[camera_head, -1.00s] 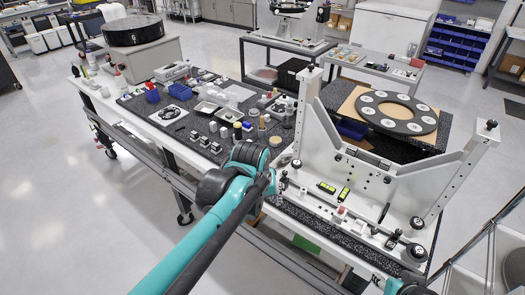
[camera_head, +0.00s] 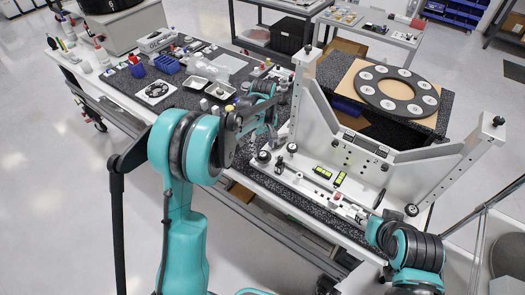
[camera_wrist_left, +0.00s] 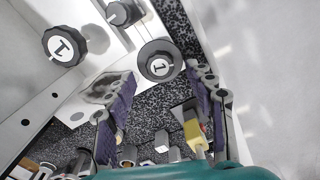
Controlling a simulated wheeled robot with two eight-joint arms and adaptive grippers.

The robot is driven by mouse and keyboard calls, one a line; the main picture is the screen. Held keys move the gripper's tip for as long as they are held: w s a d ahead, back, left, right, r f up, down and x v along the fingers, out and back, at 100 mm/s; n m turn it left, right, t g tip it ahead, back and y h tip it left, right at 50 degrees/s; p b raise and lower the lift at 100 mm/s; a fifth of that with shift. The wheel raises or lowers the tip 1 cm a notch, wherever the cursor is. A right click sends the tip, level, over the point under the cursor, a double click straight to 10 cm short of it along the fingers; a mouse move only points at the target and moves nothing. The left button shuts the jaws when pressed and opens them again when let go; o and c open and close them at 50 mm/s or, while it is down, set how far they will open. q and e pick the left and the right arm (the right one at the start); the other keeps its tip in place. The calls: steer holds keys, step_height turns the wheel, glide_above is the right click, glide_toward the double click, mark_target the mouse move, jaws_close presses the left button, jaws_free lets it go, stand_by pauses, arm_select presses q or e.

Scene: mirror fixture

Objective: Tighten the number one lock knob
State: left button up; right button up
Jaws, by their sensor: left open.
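The white mirror fixture (camera_head: 365,155) stands on the dark speckled table at right. In the left wrist view, a black knob with a white cap marked 1 (camera_wrist_left: 160,62) lies just beyond and between my left fingertips. A second black knob marked 1 (camera_wrist_left: 65,45) is farther left, against a pale panel. A third dark knob (camera_wrist_left: 124,13) is at the top edge, its cap face unseen. My left gripper (camera_wrist_left: 160,88) is open, its purple-padded fingers apart and not around any knob. In the head view my left wrist (camera_head: 262,105) is beside the fixture's left post; the fingers are hard to make out.
Small bottles, blue bins (camera_head: 166,63) and white trays crowd the table left of the fixture. A black ring with white discs (camera_head: 396,91) lies behind it.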

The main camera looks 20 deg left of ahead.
mark_target(263, 154)
arm_select(q)
steer(key=shift+f, duration=1.6)
steer(key=c, duration=1.2)
steer(key=shift+o, duration=0.2)
